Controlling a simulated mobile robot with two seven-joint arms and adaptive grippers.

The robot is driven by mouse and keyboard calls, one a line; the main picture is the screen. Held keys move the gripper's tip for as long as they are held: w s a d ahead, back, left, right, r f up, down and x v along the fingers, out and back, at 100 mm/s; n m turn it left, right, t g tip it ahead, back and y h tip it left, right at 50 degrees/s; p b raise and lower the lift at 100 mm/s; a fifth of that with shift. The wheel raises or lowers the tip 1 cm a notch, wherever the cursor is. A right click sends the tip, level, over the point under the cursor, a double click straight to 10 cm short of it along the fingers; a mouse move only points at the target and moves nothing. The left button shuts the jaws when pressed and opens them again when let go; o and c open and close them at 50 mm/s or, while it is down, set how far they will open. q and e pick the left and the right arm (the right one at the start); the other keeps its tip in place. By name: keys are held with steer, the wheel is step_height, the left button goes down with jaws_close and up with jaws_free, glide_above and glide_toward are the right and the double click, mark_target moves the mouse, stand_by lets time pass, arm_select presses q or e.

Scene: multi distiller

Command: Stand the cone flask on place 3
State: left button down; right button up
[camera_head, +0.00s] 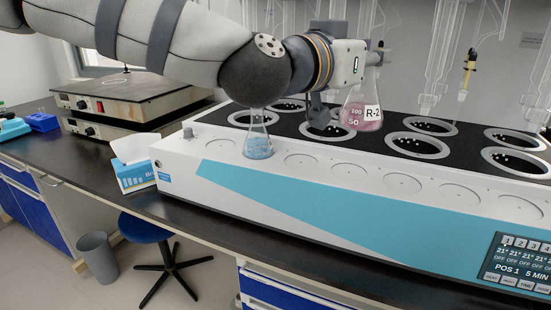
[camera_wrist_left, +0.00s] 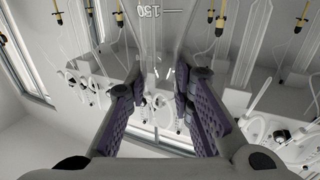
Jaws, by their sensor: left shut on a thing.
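The cone flask (camera_head: 362,110) with pink liquid and an R-2 label is held upright in the air above the black top of the distiller, in front of a heating ring. My left gripper (camera_head: 376,55) is shut on its neck. In the left wrist view the two purple-padded fingers (camera_wrist_left: 158,95) have the clear glass with a 150 mark (camera_wrist_left: 160,22) between them. The round places sit in a row on the white front ledge (camera_head: 323,190); their numbers are not readable. The third round place from the left (camera_head: 347,171) is empty. My right gripper is out of view.
Several ringed wells (camera_head: 418,145) and hanging glass tubes (camera_head: 440,60) lie behind the ledge. A tissue box (camera_head: 136,176) stands at the left. The ledge right of the blue flask is clear.

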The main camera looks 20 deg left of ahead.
arm_select(q)
steer(key=w+a+f+b, duration=0.4)
steer(key=w+a+f, duration=0.3)
steer(key=a+f, duration=0.4)
step_height(320, 180, down, 2)
steer(key=shift+w+a+f, duration=0.15)
steer(key=shift+w+a, duration=0.05)
steer(key=shift+a, duration=0.2)
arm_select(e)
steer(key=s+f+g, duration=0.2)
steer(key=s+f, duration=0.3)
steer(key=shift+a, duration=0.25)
arm_select(q)
steer(key=c, duration=1.8)
jaws_free()
steer(key=shift+f, duration=0.15)
steer(key=o, duration=0.4)
